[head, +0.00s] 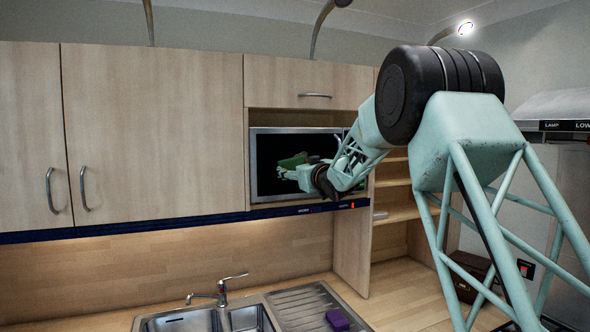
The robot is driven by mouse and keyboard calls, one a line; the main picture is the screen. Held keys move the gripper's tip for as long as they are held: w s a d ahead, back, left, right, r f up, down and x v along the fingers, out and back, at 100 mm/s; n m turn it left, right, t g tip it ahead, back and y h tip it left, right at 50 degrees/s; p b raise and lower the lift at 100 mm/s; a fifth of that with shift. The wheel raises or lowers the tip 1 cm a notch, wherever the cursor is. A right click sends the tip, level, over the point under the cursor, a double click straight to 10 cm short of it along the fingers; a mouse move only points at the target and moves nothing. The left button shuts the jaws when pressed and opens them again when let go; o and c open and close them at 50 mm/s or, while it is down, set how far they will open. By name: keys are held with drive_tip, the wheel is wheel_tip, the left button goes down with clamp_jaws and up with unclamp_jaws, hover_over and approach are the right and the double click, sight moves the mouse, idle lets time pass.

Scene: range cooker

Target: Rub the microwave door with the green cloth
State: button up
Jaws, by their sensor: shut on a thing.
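The microwave (254,172) sits in a niche of the wooden wall cabinets, with a dark glass door (270,146) in a silver frame. The door appears closed. My gripper (290,172) is in front of the door's lower middle and shut on the green cloth (293,160). The cloth shows at the fingertips, close to the glass; I cannot tell whether it touches. My arm comes in from the right and hides the right part of the door.
Below are a sink with a tap (221,290), a draining board (297,302) and a purple sponge (337,320). Cabinet doors (150,130) are at left. Open shelves (395,190) stand right of the microwave, behind my arm. A cooker hood (560,110) is at far right.

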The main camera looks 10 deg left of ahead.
drive_tip(key=shift+w+d+p, duration=0.3)
drive_tip(key=shift+w+d, duration=0.05)
drive_tip(key=shift+d, duration=0.45)
drive_tip(key=shift+w+d+p, duration=0.25)
drive_tip(key=shift+w+d, duration=0.1)
drive_tip(key=shift+d, duration=0.4)
drive_tip(key=shift+d, duration=0.1)
drive_tip(key=w+d+p, duration=0.1)
drive_tip(key=w+d, duration=0.1)
drive_tip(key=d, duration=0.1)
drive_tip(key=shift+r+p, duration=0.1)
drive_tip(key=shift+p, duration=0.25)
drive_tip(key=shift+s+a, duration=0.1)
drive_tip(key=shift+s, duration=0.05)
idle(0.4)
drive_tip(key=shift+s+a+b, duration=0.35)
drive_tip(key=shift+a+b, duration=0.3)
drive_tip(key=shift+a, duration=0.1)
drive_tip(key=shift+s+a+b, duration=0.35)
drive_tip(key=shift+a+b, duration=0.25)
drive_tip(key=shift+a, duration=0.15)
